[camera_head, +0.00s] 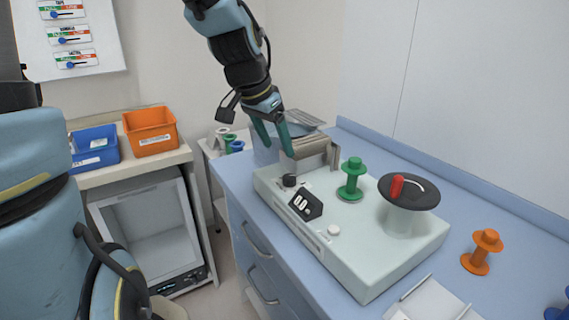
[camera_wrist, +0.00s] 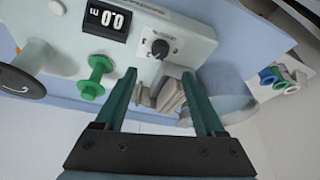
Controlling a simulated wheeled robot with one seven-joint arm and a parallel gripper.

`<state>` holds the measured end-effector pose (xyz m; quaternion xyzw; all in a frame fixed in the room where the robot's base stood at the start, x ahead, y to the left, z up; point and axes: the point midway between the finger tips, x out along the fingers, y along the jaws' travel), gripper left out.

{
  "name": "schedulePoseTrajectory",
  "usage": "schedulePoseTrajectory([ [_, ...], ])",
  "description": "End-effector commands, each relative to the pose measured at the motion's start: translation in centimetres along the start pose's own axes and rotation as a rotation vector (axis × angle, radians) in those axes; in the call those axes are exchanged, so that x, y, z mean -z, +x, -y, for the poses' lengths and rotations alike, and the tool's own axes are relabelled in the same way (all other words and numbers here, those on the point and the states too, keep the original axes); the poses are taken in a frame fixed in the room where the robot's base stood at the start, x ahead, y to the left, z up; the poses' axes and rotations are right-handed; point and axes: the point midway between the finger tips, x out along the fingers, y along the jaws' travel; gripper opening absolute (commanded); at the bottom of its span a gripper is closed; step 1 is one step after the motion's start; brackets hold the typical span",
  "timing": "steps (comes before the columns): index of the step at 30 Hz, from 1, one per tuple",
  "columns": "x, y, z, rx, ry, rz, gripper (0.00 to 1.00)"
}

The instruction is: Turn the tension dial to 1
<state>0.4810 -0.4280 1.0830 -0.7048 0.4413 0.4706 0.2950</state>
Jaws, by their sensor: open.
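The tension dial (camera_head: 289,181) is a small black knob on the near left end of a pale winding machine (camera_head: 345,262). In the wrist view the dial (camera_wrist: 160,48) sits on a light plate with marks too small to read; I cannot tell its setting. My gripper (camera_head: 278,150) is open and empty, its two green fingers pointing down above the dial's end of the machine. In the wrist view the dial shows beyond and between the fingertips (camera_wrist: 160,74), apart from them.
A green spool (camera_head: 351,180) and a black disc with a red handle (camera_head: 397,188) stand on the machine. A grey metal part (camera_head: 308,155) is close behind the gripper. An orange spool (camera_head: 482,252) stands on the blue counter. Orange (camera_head: 150,131) and blue bins sit left.

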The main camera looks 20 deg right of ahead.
Motion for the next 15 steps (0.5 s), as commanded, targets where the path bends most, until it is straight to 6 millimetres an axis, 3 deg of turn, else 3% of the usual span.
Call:
schedulePoseTrajectory([
  [15, -0.1, 8.2, -0.2, -0.005, 0.001, 0.004, 0.71],
])
